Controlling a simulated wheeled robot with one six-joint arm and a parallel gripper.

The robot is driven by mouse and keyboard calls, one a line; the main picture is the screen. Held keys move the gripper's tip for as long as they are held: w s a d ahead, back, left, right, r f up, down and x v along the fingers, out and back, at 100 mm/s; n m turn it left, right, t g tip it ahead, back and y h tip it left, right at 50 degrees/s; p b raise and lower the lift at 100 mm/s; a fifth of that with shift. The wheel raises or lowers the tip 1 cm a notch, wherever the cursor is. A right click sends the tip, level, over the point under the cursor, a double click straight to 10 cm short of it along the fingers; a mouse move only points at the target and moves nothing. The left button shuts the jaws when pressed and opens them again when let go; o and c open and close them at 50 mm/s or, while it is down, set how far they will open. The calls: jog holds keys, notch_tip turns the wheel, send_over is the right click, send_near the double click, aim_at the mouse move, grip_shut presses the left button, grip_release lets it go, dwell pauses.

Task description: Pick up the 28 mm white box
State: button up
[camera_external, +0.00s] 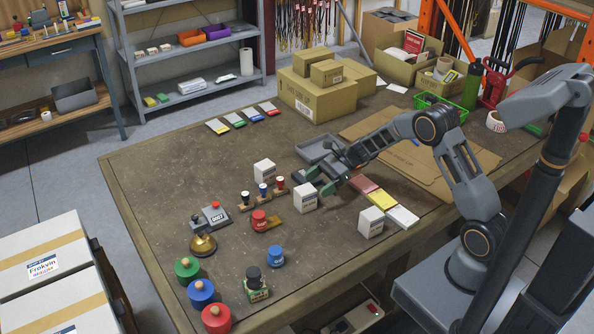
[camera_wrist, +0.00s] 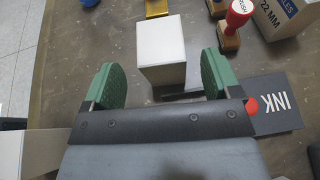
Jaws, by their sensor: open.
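Three white boxes stand on the table, and I cannot read 28 mm on any of them. The middle white box (camera_external: 304,198) is in front of my gripper (camera_external: 319,181). In the wrist view this plain-topped box (camera_wrist: 161,48) lies in line with the gap of my gripper (camera_wrist: 163,76). The green fingers are open, one on each side of the gap, with clear space to the box. Another white box (camera_external: 264,172) stands farther left and reads 22 MM in the wrist view (camera_wrist: 284,15). A third white box (camera_external: 371,223) stands nearer the front edge.
Stamps (camera_external: 263,190) stand close beside the middle box. Coloured pads (camera_external: 362,183) and a grey tray (camera_external: 318,149) lie near my gripper. A dark INK plate (camera_wrist: 272,103) is right of the fingers.

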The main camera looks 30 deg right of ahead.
aim_at(298, 199)
jog(key=shift+p+x, duration=0.3)
jog(key=shift+x, duration=2.35)
jog(key=shift+d, duration=0.1)
jog(key=c, duration=1.1)
jog(key=shift+w+r, duration=0.1)
